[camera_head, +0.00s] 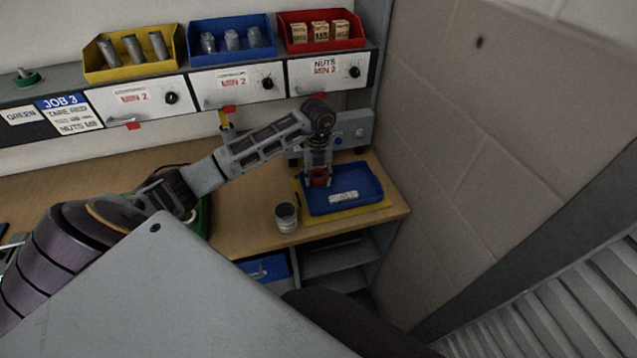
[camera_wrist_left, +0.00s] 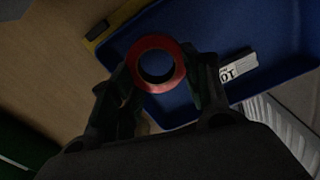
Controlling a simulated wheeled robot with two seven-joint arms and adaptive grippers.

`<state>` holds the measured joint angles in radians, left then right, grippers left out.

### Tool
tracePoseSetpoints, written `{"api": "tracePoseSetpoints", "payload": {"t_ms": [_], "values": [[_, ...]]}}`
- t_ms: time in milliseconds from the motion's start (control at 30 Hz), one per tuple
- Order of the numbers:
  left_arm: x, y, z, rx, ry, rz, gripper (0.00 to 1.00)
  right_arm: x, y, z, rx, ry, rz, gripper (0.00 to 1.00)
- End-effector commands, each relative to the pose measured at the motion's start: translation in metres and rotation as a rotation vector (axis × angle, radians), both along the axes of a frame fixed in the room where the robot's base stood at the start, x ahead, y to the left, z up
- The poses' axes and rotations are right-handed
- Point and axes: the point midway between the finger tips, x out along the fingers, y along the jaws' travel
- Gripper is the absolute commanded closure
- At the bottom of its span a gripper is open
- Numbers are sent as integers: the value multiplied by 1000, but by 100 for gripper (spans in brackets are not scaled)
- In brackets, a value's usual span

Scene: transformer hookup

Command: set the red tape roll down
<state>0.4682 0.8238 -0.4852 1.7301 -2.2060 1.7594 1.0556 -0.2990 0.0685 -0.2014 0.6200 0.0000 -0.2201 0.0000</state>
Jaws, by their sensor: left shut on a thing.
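The red tape roll (camera_head: 319,177) is held between the fingers of my left gripper (camera_head: 318,172), at the left part of the blue tray (camera_head: 363,203). In the left wrist view the red tape roll (camera_wrist_left: 156,41) shows as a red ring with a dark hole, and the left gripper (camera_wrist_left: 160,80) has a finger on each side of it. Whether the roll touches the tray floor is hard to tell. My right gripper is not in view.
A white labelled block (camera_head: 343,197) lies in the blue tray, which rests on a yellow mat (camera_head: 385,204). A grey can (camera_head: 287,217) stands left of the tray. A grey box (camera_head: 352,129) stands behind. Yellow (camera_head: 103,73), blue (camera_head: 207,61) and red (camera_head: 352,46) bins sit on the shelf.

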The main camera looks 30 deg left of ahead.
Motion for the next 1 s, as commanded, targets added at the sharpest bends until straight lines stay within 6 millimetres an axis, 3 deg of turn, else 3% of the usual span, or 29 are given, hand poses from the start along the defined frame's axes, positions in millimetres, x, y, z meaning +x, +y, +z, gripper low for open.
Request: {"api": "tracePoseSetpoints", "payload": {"t_ms": [333, 700, 1000], "values": [[0, 0, -2, -1, 1, 0, 77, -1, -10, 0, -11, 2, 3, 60], [0, 0, -35, 1, 1, 0, 77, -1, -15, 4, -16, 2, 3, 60], [0, 0, -38, 1, -1, 0, 77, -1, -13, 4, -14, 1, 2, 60]]}}
